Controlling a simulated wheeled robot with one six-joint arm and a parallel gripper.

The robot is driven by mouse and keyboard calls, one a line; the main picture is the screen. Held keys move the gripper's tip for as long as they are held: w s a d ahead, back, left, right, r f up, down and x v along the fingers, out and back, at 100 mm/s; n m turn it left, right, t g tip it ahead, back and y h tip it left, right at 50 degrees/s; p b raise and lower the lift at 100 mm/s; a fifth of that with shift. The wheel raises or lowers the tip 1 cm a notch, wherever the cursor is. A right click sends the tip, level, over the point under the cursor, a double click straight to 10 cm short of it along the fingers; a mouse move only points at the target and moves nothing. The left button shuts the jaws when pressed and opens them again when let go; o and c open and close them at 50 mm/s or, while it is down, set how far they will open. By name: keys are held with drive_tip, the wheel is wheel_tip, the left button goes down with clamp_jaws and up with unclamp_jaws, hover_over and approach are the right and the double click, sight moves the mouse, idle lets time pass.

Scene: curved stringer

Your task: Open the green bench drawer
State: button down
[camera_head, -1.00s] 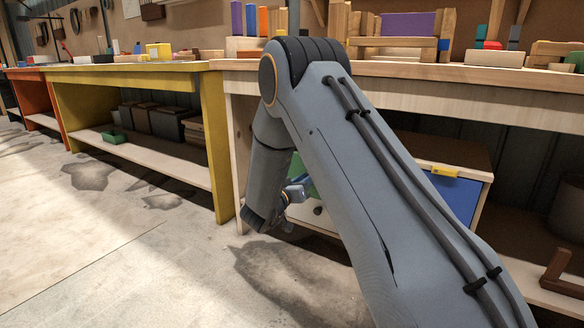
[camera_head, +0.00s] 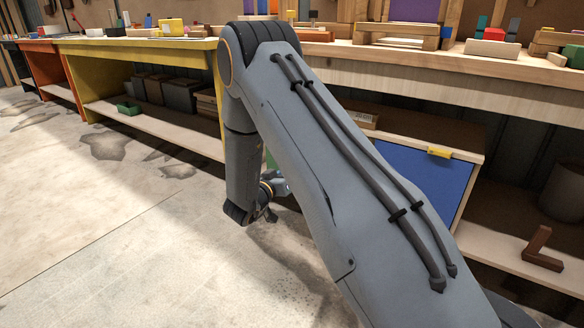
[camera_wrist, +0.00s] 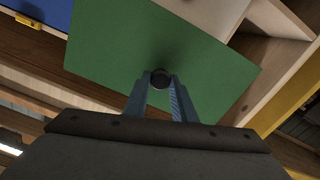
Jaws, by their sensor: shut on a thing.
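The green drawer front (camera_wrist: 150,50) fills the middle of the wrist view, with a dark round knob (camera_wrist: 160,77) on it. My gripper (camera_wrist: 160,88) has its two blue-grey fingers on either side of the knob and is shut on it. In the head view my gripper (camera_head: 268,212) is low beside the bench, partly behind my own arm. Only a sliver of green shows there; my arm hides most of the drawer. I cannot tell how far out the drawer stands.
A blue panel (camera_head: 425,180) with a yellow handle (camera_head: 439,152) is right of my arm. A brown L-shaped piece (camera_head: 542,250) lies on the low shelf at the right. The yellow bench (camera_head: 215,90) stands to the left. Open concrete floor (camera_head: 110,250) lies at the front left.

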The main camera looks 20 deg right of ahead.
drive_tip(key=c, duration=1.5)
unclamp_jaws()
drive_tip(key=shift+o, duration=0.2)
drive_tip(key=shift+s+a, duration=0.1)
drive_tip(key=p+v, duration=0.2)
drive_tip(key=v, duration=0.5)
drive_tip(key=shift+s+a, duration=0.2)
drive_tip(key=shift+a, duration=0.05)
